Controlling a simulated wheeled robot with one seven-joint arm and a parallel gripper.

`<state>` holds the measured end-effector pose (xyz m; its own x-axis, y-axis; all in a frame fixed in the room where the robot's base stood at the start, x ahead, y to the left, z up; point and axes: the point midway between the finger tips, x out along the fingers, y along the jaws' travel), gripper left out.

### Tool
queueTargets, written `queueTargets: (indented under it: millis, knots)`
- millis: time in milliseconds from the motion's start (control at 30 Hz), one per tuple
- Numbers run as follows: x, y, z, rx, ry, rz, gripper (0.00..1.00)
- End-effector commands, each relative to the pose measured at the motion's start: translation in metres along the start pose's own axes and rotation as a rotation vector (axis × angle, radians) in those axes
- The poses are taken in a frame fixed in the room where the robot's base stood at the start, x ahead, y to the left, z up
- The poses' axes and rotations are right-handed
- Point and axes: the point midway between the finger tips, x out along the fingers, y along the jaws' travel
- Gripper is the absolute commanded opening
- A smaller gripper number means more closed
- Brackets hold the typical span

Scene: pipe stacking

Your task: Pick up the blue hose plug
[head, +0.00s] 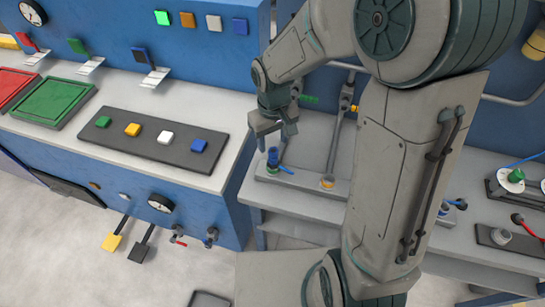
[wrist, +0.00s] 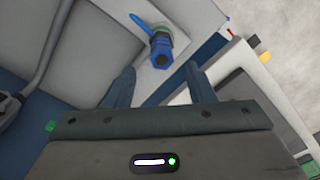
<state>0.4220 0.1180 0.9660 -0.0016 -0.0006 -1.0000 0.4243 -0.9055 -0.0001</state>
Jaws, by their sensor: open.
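The blue hose plug (head: 273,157) stands upright on a grey base plate (head: 312,185) on the lower bench in the head view. It has a blue lever or handle sticking out to one side. In the wrist view the plug (wrist: 161,50) shows from above, just beyond the fingertips and roughly between their lines. My gripper (head: 273,137) is just above the plug in the head view. In the wrist view my gripper (wrist: 160,78) has its two fingers spread apart with nothing between them. The plug's lower part is partly hidden.
The blue console (head: 190,195) stands close on the left, with a button panel (head: 150,135) on top. Other fittings (head: 510,180) lie at the right.

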Motion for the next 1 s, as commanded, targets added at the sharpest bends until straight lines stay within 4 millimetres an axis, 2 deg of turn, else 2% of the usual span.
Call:
queueTargets:
  millis: [233,500,833,867,1000]
  knots:
    - [0.018,-0.001,0.002,0.0,-0.002,-0.001,0.49]
    - [0.054,-0.003,0.006,0.001,-0.001,-0.001,0.49]
    - [0.061,-0.002,0.005,0.001,0.002,0.0,0.49]
    - [0.061,-0.002,0.005,0.001,0.002,0.0,0.46]
    - [0.061,-0.002,0.005,0.001,0.002,0.0,0.07]
